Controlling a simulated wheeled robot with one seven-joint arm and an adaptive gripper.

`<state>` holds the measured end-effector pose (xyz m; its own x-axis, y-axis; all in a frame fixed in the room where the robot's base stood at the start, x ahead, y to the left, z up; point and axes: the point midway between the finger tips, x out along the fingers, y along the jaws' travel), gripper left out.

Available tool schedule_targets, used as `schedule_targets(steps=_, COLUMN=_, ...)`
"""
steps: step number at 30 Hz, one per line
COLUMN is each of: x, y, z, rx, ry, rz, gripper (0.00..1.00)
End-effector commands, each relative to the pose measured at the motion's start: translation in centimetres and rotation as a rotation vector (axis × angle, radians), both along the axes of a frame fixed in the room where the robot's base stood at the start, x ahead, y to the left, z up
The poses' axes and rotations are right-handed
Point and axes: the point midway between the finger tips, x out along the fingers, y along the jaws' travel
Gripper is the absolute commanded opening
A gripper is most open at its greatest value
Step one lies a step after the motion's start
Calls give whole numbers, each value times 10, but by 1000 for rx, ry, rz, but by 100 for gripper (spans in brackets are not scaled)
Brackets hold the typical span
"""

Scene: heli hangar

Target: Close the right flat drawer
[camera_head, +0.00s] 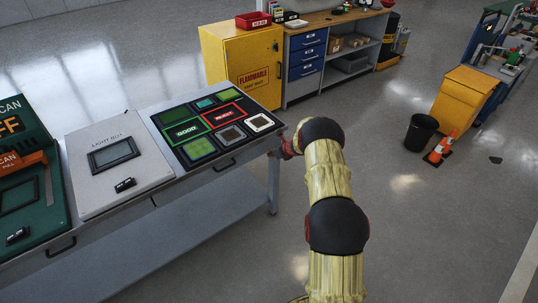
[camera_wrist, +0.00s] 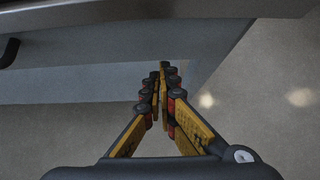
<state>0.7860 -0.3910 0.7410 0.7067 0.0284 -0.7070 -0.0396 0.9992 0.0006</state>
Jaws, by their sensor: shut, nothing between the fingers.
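The right flat drawer (camera_head: 203,179) is in the front of the grey workbench, under the black mat with green and red panels. Its dark handle (camera_head: 226,165) faces the front; I cannot tell how far the drawer stands out. My arm reaches to the bench's right front corner, and its end is mostly hidden behind my own arm there. In the wrist view my gripper (camera_wrist: 161,70) is shut and empty, with its fingertips together below the bench's front edge. A dark handle (camera_wrist: 9,52) shows at the upper left, apart from the fingers.
A light box (camera_head: 108,185) and a green scan unit (camera_head: 30,215) stand on the bench. Another handle (camera_head: 61,247) is at the left. A yellow flammable cabinet (camera_head: 243,65) stands behind.

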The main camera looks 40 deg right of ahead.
Motion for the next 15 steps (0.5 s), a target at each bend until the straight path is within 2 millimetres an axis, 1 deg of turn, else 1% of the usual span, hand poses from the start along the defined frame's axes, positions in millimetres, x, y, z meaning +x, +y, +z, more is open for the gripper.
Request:
schedule_targets(steps=1, x=-5, y=-4, z=-1, rx=0, ry=0, rz=0, gripper=0)
schedule_targets(steps=3, x=-15, y=-5, z=13, rx=-1, ry=-1, rz=-1, gripper=0)
schedule_targets(steps=6, x=-29, y=-5, z=27, rx=-2, ry=0, rz=-1, gripper=0)
schedule_targets(steps=12, x=-55, y=-6, z=52, rx=0, ry=1, rz=-1, gripper=0)
schedule_targets(steps=15, x=-65, y=-6, z=61, rx=1, ry=1, rz=-1, gripper=0)
